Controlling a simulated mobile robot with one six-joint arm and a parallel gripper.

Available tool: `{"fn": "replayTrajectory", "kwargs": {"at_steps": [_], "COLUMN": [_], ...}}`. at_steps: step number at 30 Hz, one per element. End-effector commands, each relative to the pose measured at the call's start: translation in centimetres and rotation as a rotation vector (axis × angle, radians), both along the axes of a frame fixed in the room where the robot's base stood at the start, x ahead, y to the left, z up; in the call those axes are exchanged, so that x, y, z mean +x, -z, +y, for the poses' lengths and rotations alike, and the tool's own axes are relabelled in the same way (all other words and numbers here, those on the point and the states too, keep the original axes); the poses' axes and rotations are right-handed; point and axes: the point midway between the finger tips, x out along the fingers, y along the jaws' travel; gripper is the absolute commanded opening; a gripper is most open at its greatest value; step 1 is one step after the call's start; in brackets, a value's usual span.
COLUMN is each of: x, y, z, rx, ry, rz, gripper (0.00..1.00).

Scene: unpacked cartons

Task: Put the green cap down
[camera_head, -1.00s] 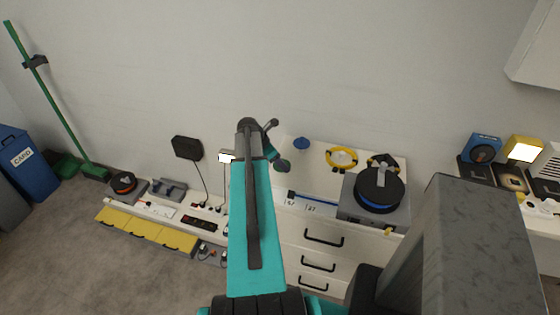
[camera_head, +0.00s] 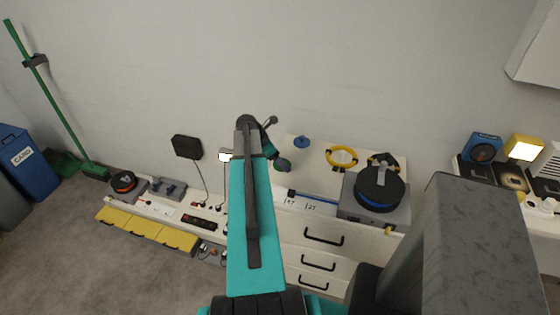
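My teal arm rises through the middle of the picture and bends over near the wall. Its far end comes down behind the upper link, over the left part of the white drawer unit's top (camera_head: 318,161). My gripper is mostly hidden there, and its fingers cannot be made out. A small dark, rounded shape (camera_head: 283,165) shows at that end. I cannot tell whether it is the green cap or part of my wrist. No green cap can be picked out clearly elsewhere.
A blue knob-like piece (camera_head: 301,142), a yellow cable coil (camera_head: 341,157), a blue-handled bar (camera_head: 312,197) and a dark spool on a grey box (camera_head: 352,207) occupy the unit's top. A low bench (camera_head: 165,209) with power strips stands left.

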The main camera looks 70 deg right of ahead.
Motion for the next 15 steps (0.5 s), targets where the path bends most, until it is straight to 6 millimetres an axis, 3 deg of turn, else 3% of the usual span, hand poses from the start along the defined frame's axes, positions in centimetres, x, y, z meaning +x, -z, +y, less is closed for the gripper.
{"fn": "replayTrajectory", "kwargs": {"at_steps": [15], "x": [2.1], "y": [-5.3], "z": [2.3], "rx": [-0.002], "ry": [-0.001], "rz": [-0.001], "gripper": [0.76]}}
